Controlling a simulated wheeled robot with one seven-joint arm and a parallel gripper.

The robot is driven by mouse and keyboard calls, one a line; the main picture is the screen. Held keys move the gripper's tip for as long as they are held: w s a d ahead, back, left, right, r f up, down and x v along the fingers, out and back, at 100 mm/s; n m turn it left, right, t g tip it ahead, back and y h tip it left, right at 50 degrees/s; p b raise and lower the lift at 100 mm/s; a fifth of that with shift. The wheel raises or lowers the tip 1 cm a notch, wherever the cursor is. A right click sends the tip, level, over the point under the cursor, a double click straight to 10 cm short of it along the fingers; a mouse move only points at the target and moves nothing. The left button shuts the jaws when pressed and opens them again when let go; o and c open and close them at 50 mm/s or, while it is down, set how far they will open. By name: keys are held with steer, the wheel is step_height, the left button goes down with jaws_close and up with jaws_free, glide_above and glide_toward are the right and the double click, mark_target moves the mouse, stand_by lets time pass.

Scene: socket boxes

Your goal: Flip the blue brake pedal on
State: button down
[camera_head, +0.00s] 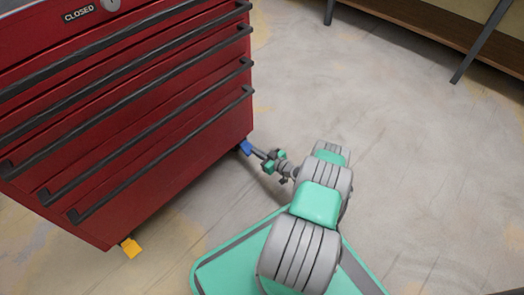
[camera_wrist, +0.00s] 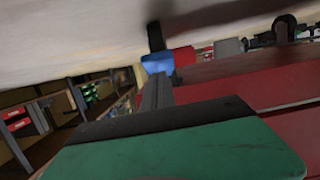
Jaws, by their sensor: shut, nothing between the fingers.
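The blue brake pedal (camera_head: 245,147) sticks out low at the near right bottom corner of the red tool chest. It also shows in the wrist view (camera_wrist: 157,63), just beyond the end of my finger. My gripper (camera_head: 257,153) is shut and holds nothing. It reaches in low from the right, its tip at or very close to the pedal; I cannot tell if they touch. In the wrist view my gripper (camera_wrist: 158,82) covers part of the pedal's near side, and the pedal's tilt is not clear.
The red tool chest (camera_head: 130,125) with black drawer handles fills the left. A yellow pedal (camera_head: 131,248) sticks out at its other bottom corner. The grey floor (camera_head: 400,140) to the right is clear. A wooden bench shelf (camera_head: 440,35) on grey legs stands at the back right.

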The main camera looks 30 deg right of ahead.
steer(key=s+d+p, duration=0.2)
steer(key=s+p, duration=0.1)
steer(key=s, duration=0.8)
steer(key=shift+d, duration=0.35)
